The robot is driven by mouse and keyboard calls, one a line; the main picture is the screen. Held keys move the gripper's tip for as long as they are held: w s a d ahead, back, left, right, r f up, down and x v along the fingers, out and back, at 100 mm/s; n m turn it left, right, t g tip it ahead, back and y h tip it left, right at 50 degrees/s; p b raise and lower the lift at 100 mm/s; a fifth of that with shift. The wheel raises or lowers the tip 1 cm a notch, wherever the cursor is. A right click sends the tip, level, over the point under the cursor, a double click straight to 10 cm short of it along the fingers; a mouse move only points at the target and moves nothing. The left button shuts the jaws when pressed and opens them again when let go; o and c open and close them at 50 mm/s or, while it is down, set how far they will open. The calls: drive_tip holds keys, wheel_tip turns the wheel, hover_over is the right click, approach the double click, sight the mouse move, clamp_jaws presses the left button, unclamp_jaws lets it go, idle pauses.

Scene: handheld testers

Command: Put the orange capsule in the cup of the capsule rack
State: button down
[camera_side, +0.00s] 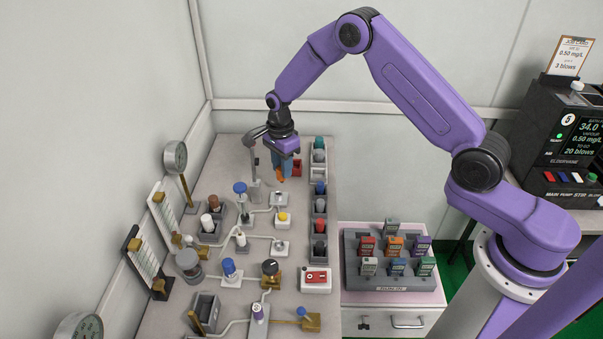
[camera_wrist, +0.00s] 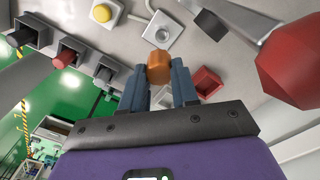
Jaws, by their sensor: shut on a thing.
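My gripper (camera_side: 283,168) is above the far part of the grey bench, its fingers pointing down. In the wrist view its blue fingers (camera_wrist: 159,82) are shut on the orange capsule (camera_wrist: 159,66), whose end shows between the tips. The capsule also shows as a small orange patch below the fingers in the side view (camera_side: 281,178). A row of grey cups (camera_side: 319,207) runs along the bench's right edge, to the right of my gripper. Several hold coloured capsules, including a red one (camera_side: 319,225). I cannot tell which cup is the capsule rack's.
A small red open box (camera_wrist: 207,82) lies close beside the fingers. A grey post with a lever (camera_side: 254,160) stands just left of my gripper. Valves and pipes (camera_side: 241,240) crowd the bench's middle. A tray of coloured testers (camera_side: 390,284) stands at the right.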

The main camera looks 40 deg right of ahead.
drive_tip(key=s+d+r, duration=0.3)
drive_tip(key=s+d, duration=0.3)
drive_tip(key=s, duration=0.1)
drive_tip(key=s+d+r, duration=0.4)
drive_tip(key=s+d, duration=0.3)
drive_tip(key=w+f, duration=0.3)
drive_tip(key=w, duration=0.1)
drive_tip(key=w+f, duration=0.3)
drive_tip(key=w, duration=0.1)
drive_tip(key=w+d+f, duration=0.1)
drive_tip(key=w+f, duration=0.2)
drive_tip(key=w, duration=0.2)
drive_tip(key=shift+f, duration=0.3)
drive_tip(key=shift+w+f, duration=0.2)
drive_tip(key=shift+f, duration=1.65)
drive_tip(key=shift+f, duration=0.1)
drive_tip(key=c, duration=0.8)
unclamp_jaws()
drive_tip(key=shift+c, duration=0.2)
